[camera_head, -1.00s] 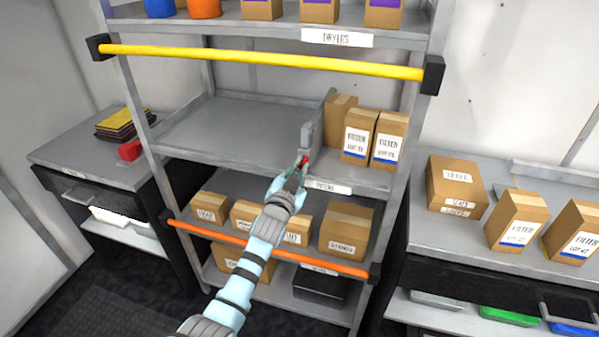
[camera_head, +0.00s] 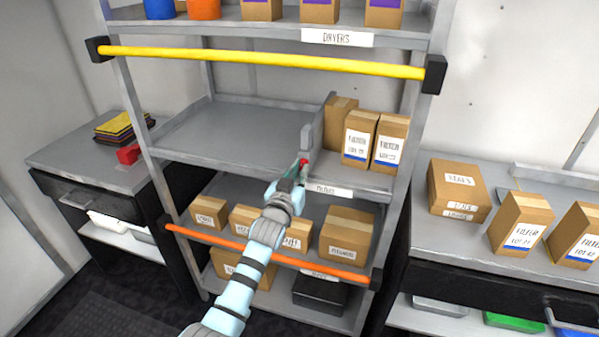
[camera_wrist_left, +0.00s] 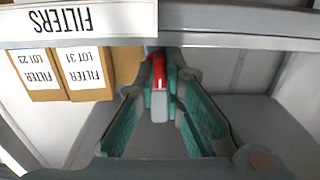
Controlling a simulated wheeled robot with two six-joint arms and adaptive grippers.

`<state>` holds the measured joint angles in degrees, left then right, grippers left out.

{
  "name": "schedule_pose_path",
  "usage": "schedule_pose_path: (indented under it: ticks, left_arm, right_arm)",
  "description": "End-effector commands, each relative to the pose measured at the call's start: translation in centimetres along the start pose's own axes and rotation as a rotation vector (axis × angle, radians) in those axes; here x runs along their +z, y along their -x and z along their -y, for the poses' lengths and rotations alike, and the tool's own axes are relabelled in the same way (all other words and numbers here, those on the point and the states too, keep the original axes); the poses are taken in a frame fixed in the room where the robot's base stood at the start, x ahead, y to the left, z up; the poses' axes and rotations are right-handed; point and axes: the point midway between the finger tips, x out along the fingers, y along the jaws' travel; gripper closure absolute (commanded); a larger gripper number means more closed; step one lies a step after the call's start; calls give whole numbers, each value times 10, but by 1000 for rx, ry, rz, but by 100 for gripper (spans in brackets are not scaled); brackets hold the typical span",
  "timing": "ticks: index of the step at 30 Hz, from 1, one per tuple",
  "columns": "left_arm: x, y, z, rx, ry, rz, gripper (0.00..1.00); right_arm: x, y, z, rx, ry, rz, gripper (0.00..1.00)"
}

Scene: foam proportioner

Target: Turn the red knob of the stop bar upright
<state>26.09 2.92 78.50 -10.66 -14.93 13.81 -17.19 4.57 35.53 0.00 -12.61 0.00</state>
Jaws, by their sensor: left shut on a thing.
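The red knob (camera_head: 304,162) is at the front edge of the middle shelf, at the lower front end of an upright grey bar or divider (camera_head: 318,125), which seems to be the stop bar. In the left wrist view, which is upside down, the red knob (camera_wrist_left: 159,68) shows between the fingertips, with a grey block-like part in front of it. My left gripper (camera_head: 298,171) reaches it from the front and is shut on it; its green-padded fingers (camera_wrist_left: 160,88) flank the knob. The fingers partly hide the knob. My right gripper is not in view.
Filter boxes (camera_head: 358,136) stand right of the divider; the shelf (camera_head: 235,135) left of it is clear. A yellow bar (camera_head: 260,58) crosses above and an orange bar (camera_head: 270,254) crosses below, near my arm. Boxes (camera_head: 346,232) fill the lower shelf. A side counter (camera_head: 425,237) stands right.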

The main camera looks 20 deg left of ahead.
Motion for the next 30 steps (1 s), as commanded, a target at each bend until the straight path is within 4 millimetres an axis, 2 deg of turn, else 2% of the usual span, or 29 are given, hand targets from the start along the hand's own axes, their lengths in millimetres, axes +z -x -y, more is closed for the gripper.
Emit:
schedule_pose_path:
  ticks: [5, 6, 7, 18, 20, 30]
  left_arm:
    - [3, 0, 0, 0, 2, 7, 100]
    - [3, 0, 0, 0, 2, 7, 87]
    - [3, 0, 0, 0, 2, 7, 83]
    - [2, 6, 0, 0, 0, 3, 82]
    - [2, 15, 0, 0, 1, 3, 82]
    - [2, 103, 0, 0, 1, 5, 82]
  right_arm:
    - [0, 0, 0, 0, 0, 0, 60]
    - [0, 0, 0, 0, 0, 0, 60]
    - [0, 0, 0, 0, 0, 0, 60]
    - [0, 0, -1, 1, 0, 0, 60]
    - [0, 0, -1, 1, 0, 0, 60]
    - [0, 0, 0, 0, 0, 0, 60]
